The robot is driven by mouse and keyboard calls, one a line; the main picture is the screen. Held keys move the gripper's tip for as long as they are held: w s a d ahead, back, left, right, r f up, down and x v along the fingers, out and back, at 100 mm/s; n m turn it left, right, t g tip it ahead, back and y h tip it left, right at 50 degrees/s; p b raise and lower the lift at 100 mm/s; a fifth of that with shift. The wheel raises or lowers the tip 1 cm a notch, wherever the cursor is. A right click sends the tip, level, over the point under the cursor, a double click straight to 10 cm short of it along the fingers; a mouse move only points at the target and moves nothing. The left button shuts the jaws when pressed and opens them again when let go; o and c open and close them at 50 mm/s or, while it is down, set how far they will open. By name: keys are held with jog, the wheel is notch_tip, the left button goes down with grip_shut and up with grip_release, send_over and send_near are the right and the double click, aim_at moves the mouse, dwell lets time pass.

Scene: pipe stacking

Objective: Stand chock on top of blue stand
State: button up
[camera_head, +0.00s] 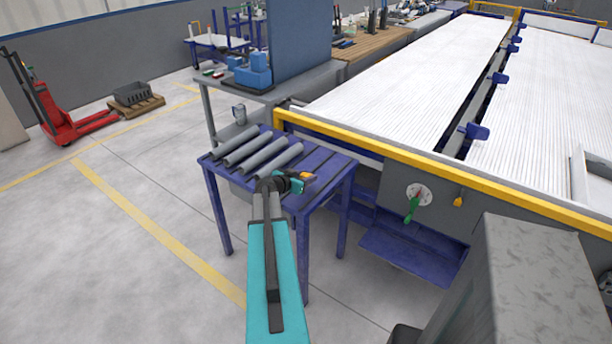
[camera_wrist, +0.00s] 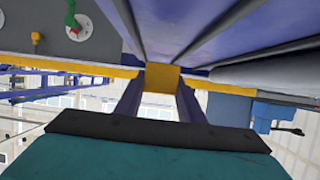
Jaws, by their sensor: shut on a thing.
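The blue stand (camera_head: 322,166) is a table-like frame with slatted top and legs, in the middle of the head view. My gripper (camera_head: 302,177) is over the stand's near part, right of the pipes. It is shut on a small yellow-orange chock (camera_head: 309,176). In the wrist view the chock (camera_wrist: 161,78) shows between the two dark fingers of my gripper (camera_wrist: 160,92), close to the blue slats of the stand (camera_wrist: 185,25). I cannot tell whether the chock touches the stand.
Several grey pipes (camera_head: 264,158) lie side by side on the left part of the stand. A conveyor bed with a yellow edge rail (camera_head: 400,155) stands just behind and right. The stand's top right of the pipes is bare. A grey workbench (camera_head: 240,92) is behind.

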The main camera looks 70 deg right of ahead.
jog(key=shift+f+b, duration=1.45)
jog(key=shift+b, duration=0.7)
jog(key=o, duration=1.2)
jog(key=shift+a, duration=0.1)
jog(key=b+v, duration=0.3)
jog(key=v, duration=1)
jog(key=shift+w+a+r, duration=0.15)
jog(key=shift+a, duration=0.15)
